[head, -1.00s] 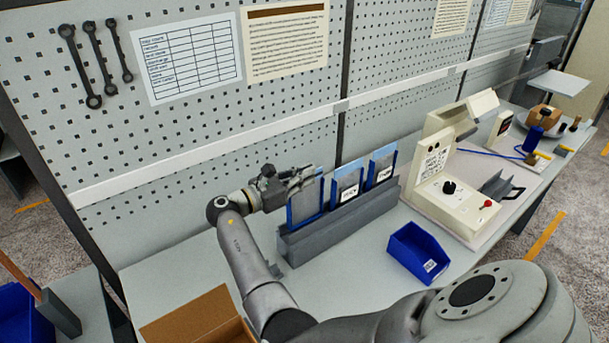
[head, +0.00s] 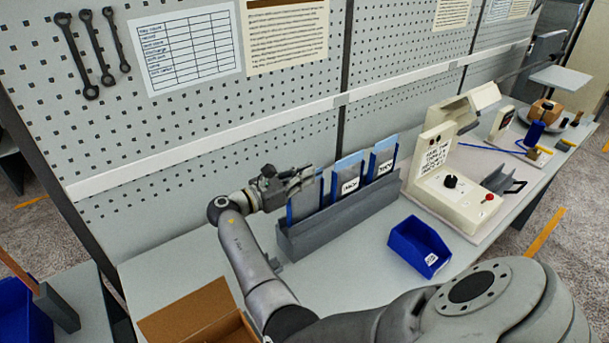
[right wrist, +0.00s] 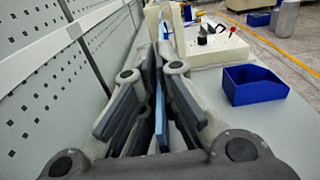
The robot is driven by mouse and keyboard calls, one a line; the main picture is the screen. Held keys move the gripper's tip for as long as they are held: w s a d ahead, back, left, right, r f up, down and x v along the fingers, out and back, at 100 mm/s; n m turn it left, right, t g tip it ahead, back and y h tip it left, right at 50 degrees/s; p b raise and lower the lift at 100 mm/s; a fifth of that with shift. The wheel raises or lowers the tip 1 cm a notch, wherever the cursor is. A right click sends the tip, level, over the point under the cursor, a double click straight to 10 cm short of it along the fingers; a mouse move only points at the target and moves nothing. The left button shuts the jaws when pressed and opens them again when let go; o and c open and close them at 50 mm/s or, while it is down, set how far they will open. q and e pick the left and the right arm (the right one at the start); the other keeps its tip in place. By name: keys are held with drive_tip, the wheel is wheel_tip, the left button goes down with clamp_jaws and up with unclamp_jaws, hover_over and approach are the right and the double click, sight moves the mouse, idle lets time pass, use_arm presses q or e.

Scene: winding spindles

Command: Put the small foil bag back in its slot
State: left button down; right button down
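The small foil bag (head: 307,198), a grey pouch with blue edges, stands upright at the left end of a grey slotted rack (head: 340,226). Its lower edge meets the rack; how deep it sits I cannot tell. My right gripper (head: 307,176) is at the bag's upper part from the left, its fingers closed around it. In the right wrist view the bag shows as a thin blue edge (right wrist: 160,105) between the nearly closed fingers (right wrist: 161,75). Two other pouches with white labels (head: 348,181) (head: 382,161) stand in the rack. My left gripper is out of view.
A blue bin (head: 420,246) stands right of the rack, before a cream machine (head: 455,190). An open cardboard box (head: 195,312) is at the front left. A perforated panel (head: 200,140) rises close behind the rack. Bare table lies in front of the rack.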

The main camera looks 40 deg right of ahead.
drive_tip(key=shift+f, duration=0.4)
drive_tip(key=c, duration=1.6)
unclamp_jaws()
drive_tip(key=shift+r, duration=0.1)
drive_tip(key=shift+o, duration=0.2)
drive_tip(key=a, duration=0.7)
drive_tip(key=shift+w+a, duration=0.25)
drive_tip(key=shift+w, duration=0.15)
